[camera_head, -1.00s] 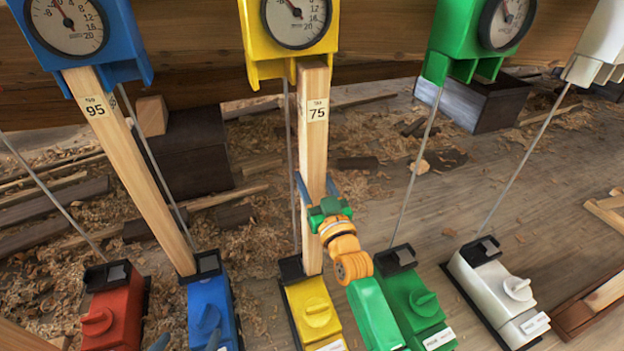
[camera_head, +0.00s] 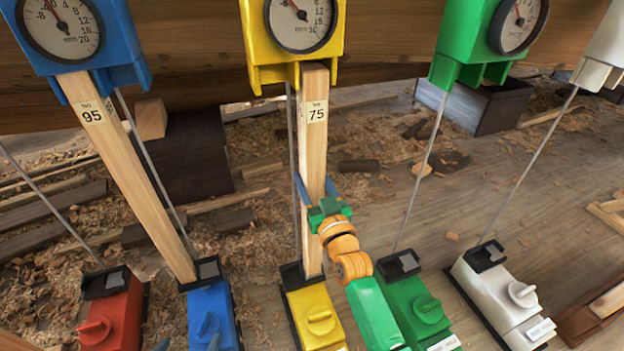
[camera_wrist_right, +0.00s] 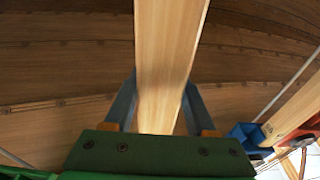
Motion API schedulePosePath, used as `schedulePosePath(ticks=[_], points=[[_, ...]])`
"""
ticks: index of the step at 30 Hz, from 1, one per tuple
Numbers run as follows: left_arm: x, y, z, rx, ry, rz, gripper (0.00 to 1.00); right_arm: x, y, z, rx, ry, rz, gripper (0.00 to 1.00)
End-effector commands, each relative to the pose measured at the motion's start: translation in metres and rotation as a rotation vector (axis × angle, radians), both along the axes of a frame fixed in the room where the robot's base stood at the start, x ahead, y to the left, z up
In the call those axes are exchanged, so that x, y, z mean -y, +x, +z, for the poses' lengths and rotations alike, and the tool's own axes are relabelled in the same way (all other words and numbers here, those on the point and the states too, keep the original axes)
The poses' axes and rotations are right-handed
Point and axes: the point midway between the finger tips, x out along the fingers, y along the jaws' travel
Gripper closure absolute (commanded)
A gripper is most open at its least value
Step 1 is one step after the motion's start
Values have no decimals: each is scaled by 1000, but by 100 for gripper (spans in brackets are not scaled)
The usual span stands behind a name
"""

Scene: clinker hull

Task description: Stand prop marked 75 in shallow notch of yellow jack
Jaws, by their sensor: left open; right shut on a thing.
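The prop marked 75 (camera_head: 314,150) stands close to upright at the yellow jack. Its top reaches the yellow head with the dial (camera_head: 295,55). Its foot is at the black shoe of the yellow jack base (camera_head: 317,315); I cannot tell which notch it is in. My right gripper (camera_head: 316,190) is shut on the prop's lower half. The right wrist view shows the prop (camera_wrist_right: 168,60) between the blue fingers (camera_wrist_right: 155,110). My left gripper (camera_head: 188,343) barely shows at the bottom edge, its fingertips apart and empty, in front of the blue jack base.
The prop marked 95 (camera_head: 135,170) leans between the blue head (camera_head: 120,60) and the blue base (camera_head: 210,308). Red (camera_head: 110,315), green (camera_head: 418,310) and white (camera_head: 500,295) bases stand alongside. Thin rods run up to the heads. Wood scraps and shavings litter the floor behind.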

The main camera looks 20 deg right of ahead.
Motion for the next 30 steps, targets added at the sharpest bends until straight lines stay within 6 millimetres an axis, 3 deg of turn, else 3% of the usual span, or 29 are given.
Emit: schedulePosePath(ticks=[28,29,30], points=[[0,1,0,2,-1,1,0,0,3,-3,4,0,0,100],[0,1,0,2,-1,1,0,0,3,-3,4,0,0,39],[0,1,0,2,-1,1,0,0,3,-3,3,0,0,28]])
